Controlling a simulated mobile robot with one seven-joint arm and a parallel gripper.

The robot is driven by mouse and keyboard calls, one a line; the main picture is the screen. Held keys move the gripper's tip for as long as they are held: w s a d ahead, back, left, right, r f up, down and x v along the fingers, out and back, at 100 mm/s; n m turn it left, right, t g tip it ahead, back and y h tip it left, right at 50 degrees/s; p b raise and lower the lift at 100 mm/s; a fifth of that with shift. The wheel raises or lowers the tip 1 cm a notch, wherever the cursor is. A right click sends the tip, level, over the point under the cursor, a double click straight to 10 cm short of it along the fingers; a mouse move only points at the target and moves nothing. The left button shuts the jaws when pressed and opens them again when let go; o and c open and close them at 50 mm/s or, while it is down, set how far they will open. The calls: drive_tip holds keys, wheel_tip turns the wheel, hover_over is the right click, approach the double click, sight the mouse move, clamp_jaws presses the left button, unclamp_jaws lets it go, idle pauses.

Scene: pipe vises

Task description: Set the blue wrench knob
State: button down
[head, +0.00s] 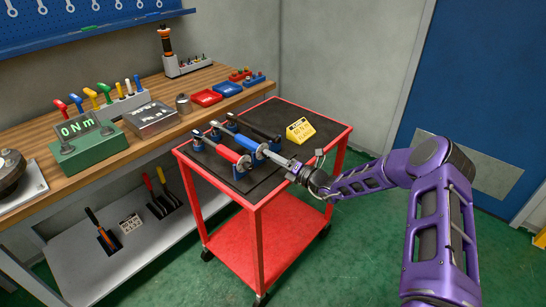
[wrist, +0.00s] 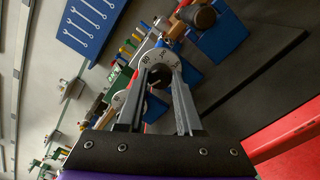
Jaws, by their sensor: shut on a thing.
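The blue wrench (head: 249,143) lies across the cart in blue holders, its handle end toward my arm. My gripper (head: 271,154) reaches that end from the right. In the wrist view my gripper (wrist: 159,80) has its two fingers on either side of a dark round knob (wrist: 160,74), shut on it. A pale dial ring (wrist: 160,58) with small numbers sits around the knob; its setting is not clearly readable. A yellow sign (head: 300,130) on the cart appears to read 60 N m; its lower line is too small to read.
A red-handled wrench (head: 227,153) lies close beside on the left, and a black-handled one (head: 260,131) lies behind. The red cart (head: 266,207) stands by a wooden bench with a green display box (head: 88,146) reading 0 N m. Green floor is clear at right.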

drive_tip(key=shift+m, duration=1.1)
drive_tip(key=c, duration=0.6)
unclamp_jaws()
drive_tip(key=shift+o, duration=0.2)
drive_tip(key=v, duration=1.7)
drive_tip(key=shift+s+d, duration=0.15)
drive_tip(key=shift+s, duration=0.05)
